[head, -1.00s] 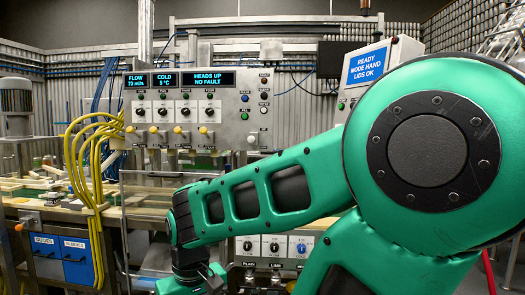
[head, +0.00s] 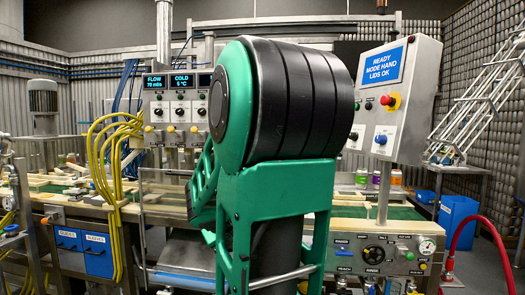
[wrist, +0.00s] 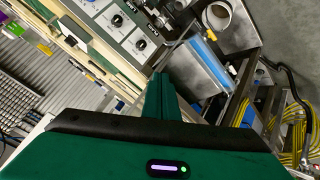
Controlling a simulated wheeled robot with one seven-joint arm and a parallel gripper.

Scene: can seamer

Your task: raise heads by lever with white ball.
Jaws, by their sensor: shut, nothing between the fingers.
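In the head view my arm stands across the middle and hides my gripper and part of the control panel (head: 176,110). In the wrist view my gripper (wrist: 160,82) is shut and empty, its fingers pointing away from the camera toward a metal-framed machine part. I cannot make out a lever with a white ball in either view. The heads display is mostly hidden behind my arm; only a sliver of its dark screen (head: 205,80) shows.
A tilted box reading READY MODE HAND LIDS OK (head: 388,98) stands right of my arm. A lower panel with a gauge (head: 426,246) is below it. Yellow hoses (head: 105,180) hang at left. A red hose (head: 462,235) and blue bin (head: 457,222) are at right, with open floor nearby.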

